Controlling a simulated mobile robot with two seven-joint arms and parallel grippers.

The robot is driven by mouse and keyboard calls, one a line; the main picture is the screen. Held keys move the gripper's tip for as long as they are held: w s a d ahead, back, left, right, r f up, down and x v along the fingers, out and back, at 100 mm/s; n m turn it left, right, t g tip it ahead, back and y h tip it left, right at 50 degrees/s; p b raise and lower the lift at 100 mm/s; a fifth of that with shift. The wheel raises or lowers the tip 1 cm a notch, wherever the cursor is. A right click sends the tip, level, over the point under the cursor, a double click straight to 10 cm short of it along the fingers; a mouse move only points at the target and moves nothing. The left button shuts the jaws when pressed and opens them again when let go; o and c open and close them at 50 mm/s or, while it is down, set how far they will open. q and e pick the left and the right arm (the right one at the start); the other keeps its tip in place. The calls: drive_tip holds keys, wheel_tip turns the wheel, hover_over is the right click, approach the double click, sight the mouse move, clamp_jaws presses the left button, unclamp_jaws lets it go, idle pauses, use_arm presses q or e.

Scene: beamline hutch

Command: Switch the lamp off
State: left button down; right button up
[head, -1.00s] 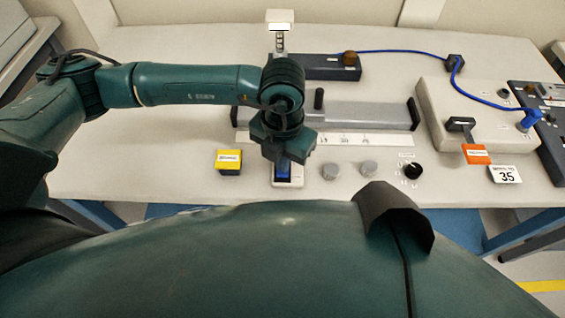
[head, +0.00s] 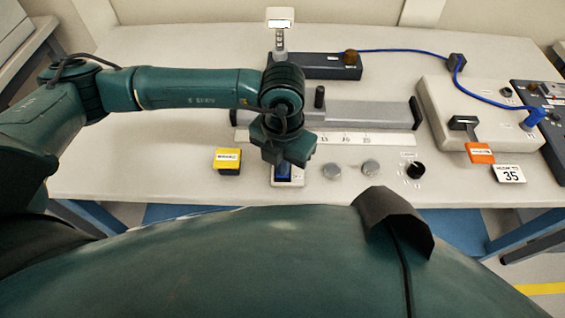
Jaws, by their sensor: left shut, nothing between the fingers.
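A small white-topped fitting (head: 280,19) on a short stem stands at the back of the bench; its front edge looks bright, and it may be the lamp. A white plate with a dark blue rocker (head: 284,171) sits near the bench's front edge. My left gripper (head: 284,160) points down just over this rocker and hides its far part. Its fingers are shut and empty. I cannot tell whether they touch the rocker or which way the rocker is tipped. My right gripper is not in view.
A yellow-topped block (head: 228,160) is left of the rocker. Two grey knobs (head: 331,171) and a black knob (head: 416,170) are to the right. A grey rail (head: 360,115) lies behind. A box with an orange-tagged lever (head: 480,153) stands further right. The bench's left part is clear.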

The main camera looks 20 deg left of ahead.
use_arm(q)
drive_tip(key=shift+f, duration=0.3)
drive_tip(key=shift+r, duration=0.1)
drive_tip(key=shift+r+p, duration=1.8)
drive_tip(key=shift+r, duration=1.7)
